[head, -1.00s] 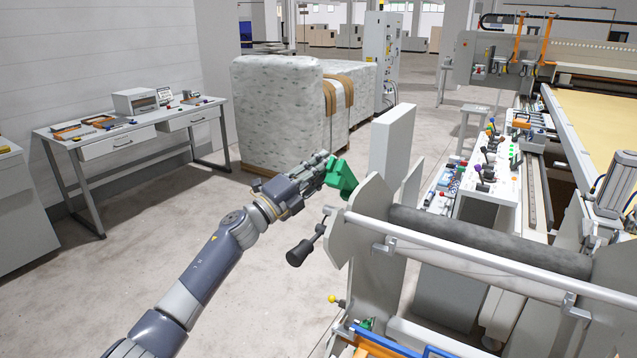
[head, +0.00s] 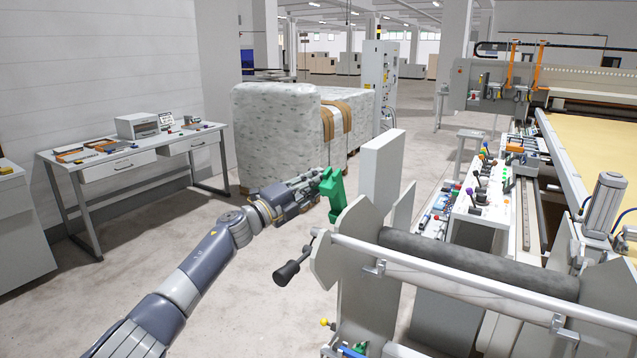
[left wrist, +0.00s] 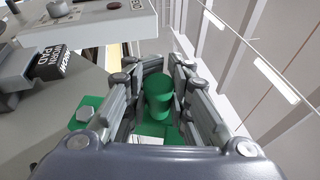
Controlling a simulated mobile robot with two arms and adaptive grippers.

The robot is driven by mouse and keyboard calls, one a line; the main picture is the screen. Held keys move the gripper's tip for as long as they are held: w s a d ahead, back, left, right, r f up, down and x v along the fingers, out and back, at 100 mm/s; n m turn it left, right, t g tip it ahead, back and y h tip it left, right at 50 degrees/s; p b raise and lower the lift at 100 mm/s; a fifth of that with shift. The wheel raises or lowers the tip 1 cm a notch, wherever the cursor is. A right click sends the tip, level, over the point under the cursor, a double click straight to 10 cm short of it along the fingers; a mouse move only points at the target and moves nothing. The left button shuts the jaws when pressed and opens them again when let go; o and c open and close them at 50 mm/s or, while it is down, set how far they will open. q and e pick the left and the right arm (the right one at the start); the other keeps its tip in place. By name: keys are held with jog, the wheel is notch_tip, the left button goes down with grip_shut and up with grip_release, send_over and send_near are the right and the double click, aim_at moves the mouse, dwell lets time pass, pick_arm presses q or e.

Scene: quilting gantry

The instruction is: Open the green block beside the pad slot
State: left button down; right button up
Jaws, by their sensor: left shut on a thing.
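The green block (head: 336,197) stands beside the end plate of the roller stand in the head view, next to a tall pale panel. My left gripper (head: 320,182) reaches it from the left and is shut on it. In the left wrist view, a round green knob (left wrist: 159,97) sits between the fingers, with flat green parts (left wrist: 88,112) below and beside it. The fingers hide part of the block. I cannot make out the pad slot for certain. My right gripper is not in view.
A dark roller (head: 478,264) with a black-handled crank (head: 288,272) lies right of and below my left gripper. The pale panel (head: 382,175) stands close by on the right. A control console (head: 478,205) is farther right. Open floor lies left, before a workbench (head: 130,157).

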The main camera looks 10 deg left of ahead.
pick_arm(q)
jog(key=shift+f, duration=0.25)
jog(key=shift+f, duration=0.1)
dwell(0.7)
jog(key=c, duration=1.6)
grip_release()
jog(key=shift+o, duration=0.9)
jog(key=shift+w, duration=0.15)
jog(key=shift+s+a, duration=0.15)
jog(key=shift+s, duration=0.15)
jog(key=v, duration=1.1)
jog(key=shift+a, duration=0.15)
jog(key=shift+s+f, duration=0.1)
